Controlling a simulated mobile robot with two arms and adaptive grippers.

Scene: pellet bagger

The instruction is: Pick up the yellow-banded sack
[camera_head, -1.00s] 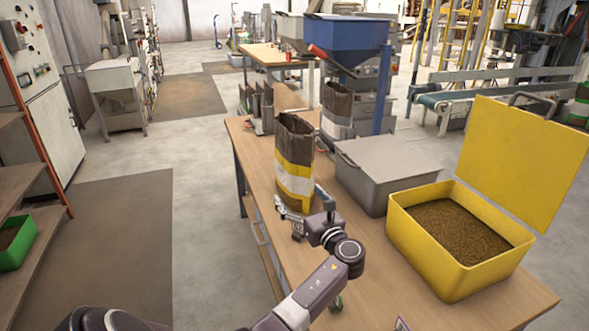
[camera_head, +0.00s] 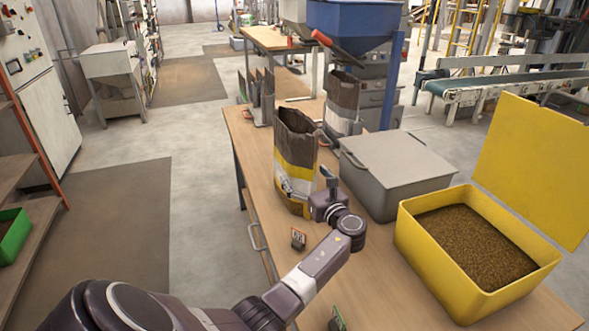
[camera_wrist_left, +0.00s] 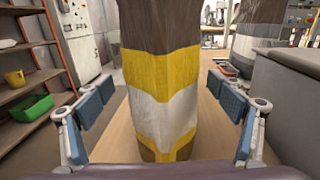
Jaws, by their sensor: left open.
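The yellow-banded sack (camera_head: 295,162) is brown with yellow and white bands and an open top. It stands upright on the near part of the wooden table (camera_head: 262,207). My left gripper (camera_head: 308,185) is open at the sack's lower part, on its near side. In the left wrist view the sack (camera_wrist_left: 162,100) stands between the two blue-padded fingers of the gripper (camera_wrist_left: 162,112), with gaps visible on both sides. The sack's far side is hidden. My right gripper is not in view.
A grey lidded box (camera_head: 395,170) stands close right of the sack. A yellow open bin (camera_head: 410,225) of pellets is at the right. Another brown sack with a white band (camera_head: 342,104) stands behind, near the blue hopper (camera_head: 355,22).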

